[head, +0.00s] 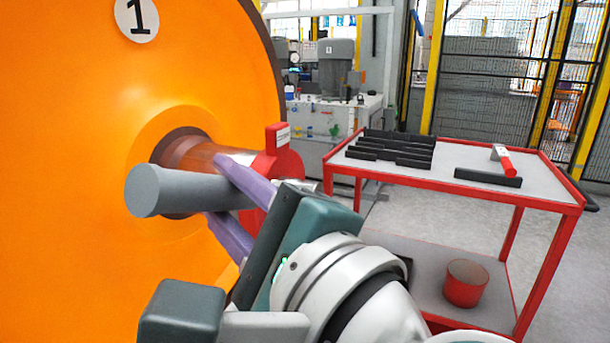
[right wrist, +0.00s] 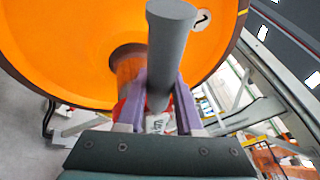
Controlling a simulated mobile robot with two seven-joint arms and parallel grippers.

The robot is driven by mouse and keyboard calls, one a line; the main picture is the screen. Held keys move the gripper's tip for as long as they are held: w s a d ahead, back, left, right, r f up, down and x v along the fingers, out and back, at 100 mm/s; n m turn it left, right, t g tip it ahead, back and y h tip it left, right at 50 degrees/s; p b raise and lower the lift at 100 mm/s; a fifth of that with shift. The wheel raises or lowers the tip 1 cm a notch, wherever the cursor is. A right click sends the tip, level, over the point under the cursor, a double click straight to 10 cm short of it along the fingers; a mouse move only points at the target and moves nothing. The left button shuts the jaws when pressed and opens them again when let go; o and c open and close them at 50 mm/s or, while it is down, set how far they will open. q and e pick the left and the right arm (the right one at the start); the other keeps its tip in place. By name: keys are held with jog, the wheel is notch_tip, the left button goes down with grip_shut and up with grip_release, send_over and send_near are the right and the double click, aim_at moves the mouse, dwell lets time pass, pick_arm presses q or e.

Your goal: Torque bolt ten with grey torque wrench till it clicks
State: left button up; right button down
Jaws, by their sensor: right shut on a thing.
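My right gripper (head: 216,190) is shut with its purple fingers around a thick grey cylinder (head: 160,190), which looks like the grey torque wrench's handle. The handle's rounded end sticks out to the left, in front of the orange wheel (head: 70,150). In the right wrist view the grey handle (right wrist: 168,55) stands between the two purple fingers. The wrench's working end is hidden behind the gripper. A red part with a white label (head: 280,150) sits at the axle end (head: 200,152), just behind the fingers. I cannot make out bolt ten. My left gripper is not in view.
A red-framed cart (head: 440,172) stands to the right, with black slotted holders (head: 395,148) and a red-handled tool (head: 505,160) on top. A red bucket (head: 467,283) is on its lower shelf. A black mesh fence (head: 490,75) stands behind; some floor between is clear.

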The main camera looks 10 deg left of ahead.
jog(key=shift+w+d+r+m+h+p, duration=0.1)
jog(key=shift+w+r+m+p, duration=0.15)
jog(key=shift+r+p, duration=0.55)
jog(key=shift+w+d+r+m+h+p, duration=0.1)
jog(key=shift+w+r+m+p, duration=0.25)
jog(key=shift+p, duration=0.8)
jog(key=shift+w+d+r+m+h+p, duration=0.1)
jog(key=shift+w+r+m+p, duration=0.1)
jog(key=shift+r+p, duration=0.65)
jog(key=shift+w+m+g+p, duration=0.3)
jog(key=shift+g+p, duration=0.1)
jog(key=shift+p, duration=0.3)
jog(key=shift+f, duration=0.15)
jog(key=r+p, duration=0.1)
jog(key=w+r+m+p, duration=0.1)
jog(key=p, duration=0.1)
jog(key=w+r+p, duration=0.1)
jog(key=shift+d+m+g+h+p, duration=0.3)
jog(key=shift+d+h+p, duration=0.05)
jog(key=shift+h+p, duration=0.05)
jog(key=shift+w+d+r+p, duration=0.1)
jog(key=shift+w+p, duration=0.25)
jog(key=shift+p, duration=0.15)
jog(key=shift+m, duration=0.3)
